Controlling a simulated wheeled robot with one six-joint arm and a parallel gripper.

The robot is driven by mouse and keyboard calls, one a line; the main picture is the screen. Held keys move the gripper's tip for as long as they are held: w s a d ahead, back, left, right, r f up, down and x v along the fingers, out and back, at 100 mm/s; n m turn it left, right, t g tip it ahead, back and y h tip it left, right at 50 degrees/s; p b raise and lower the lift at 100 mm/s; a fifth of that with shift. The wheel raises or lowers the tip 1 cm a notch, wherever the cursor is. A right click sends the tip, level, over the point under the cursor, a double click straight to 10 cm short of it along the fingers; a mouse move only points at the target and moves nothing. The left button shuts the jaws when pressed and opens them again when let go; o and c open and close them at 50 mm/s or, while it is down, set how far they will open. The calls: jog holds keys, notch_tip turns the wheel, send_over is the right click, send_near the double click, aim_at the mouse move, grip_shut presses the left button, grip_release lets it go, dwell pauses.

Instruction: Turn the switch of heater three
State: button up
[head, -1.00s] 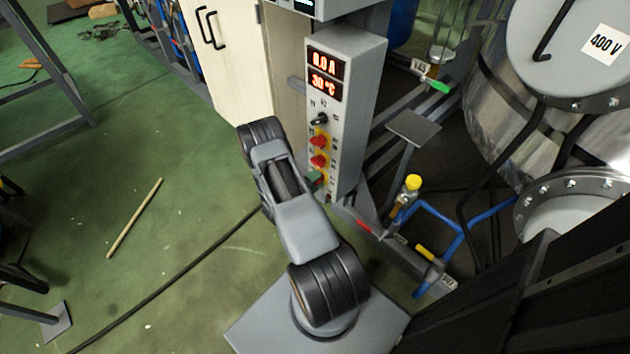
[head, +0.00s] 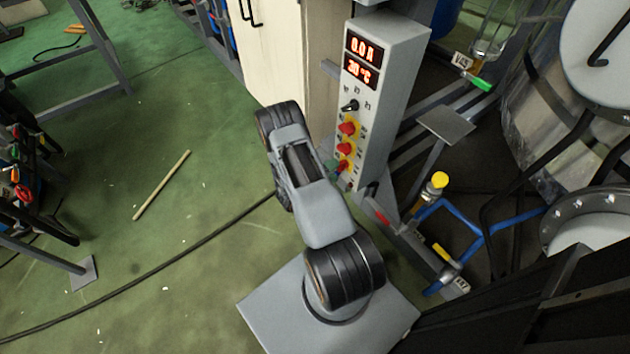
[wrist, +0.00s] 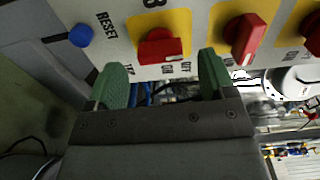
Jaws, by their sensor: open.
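The heater panel (head: 385,85) is a tall grey box with a red lit display, a black knob and a column of red switches on yellow plates. In the wrist view, the nearest red switch (wrist: 160,46) sits under a partly cut-off digit that looks like a 3. My gripper (wrist: 161,62) is open, its green fingers to either side of and just below this switch, with nothing between them. I cannot tell whether they touch the panel. In the head view my gripper (head: 332,167) is at the panel's lower switches, mostly hidden behind my arm.
A blue RESET button (wrist: 82,35) lies left of the fingers. Another red switch (wrist: 245,38) is close to the right finger. A white cabinet (head: 290,45) stands behind the panel, and blue pipes (head: 470,235) run at right. The green floor at left is mostly free.

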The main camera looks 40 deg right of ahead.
jog(key=a+p, duration=0.1)
jog(key=a, duration=0.9)
jog(key=shift+w+a, duration=0.35)
jog(key=shift+a, duration=0.05)
jog(key=s+a+m+g+y, duration=0.1)
jog(key=s+m+g+y, duration=0.25)
jog(key=s+m, duration=0.4)
jog(key=a+r+m+g+y+p, duration=0.2)
jog(key=a+r+m+y+p, duration=0.1)
jog(key=r+m, duration=0.45)
jog(key=a+r+m+g+y+p, duration=0.1)
jog(key=a+r+m+y+p, duration=0.25)
jog(key=r+m, duration=0.45)
jog(key=a+r+m+t+y+p, duration=0.2)
jog(key=a+r+m+t+p, duration=0.1)
jog(key=r, duration=1)
jog(key=a+r+m+t+y+p, duration=0.3)
jog(key=r+p, duration=0.5)
jog(key=r, duration=0.5)
jog(key=a+r+m+t+y+p, duration=0.3)
jog(key=r+m+t+p, duration=0.2)
jog(key=r, duration=0.8)
jog(key=shift+w+a+r+m+p, duration=0.15)
jog(key=shift+w+r+m+p, duration=0.15)
jog(key=shift+m, duration=0.4)
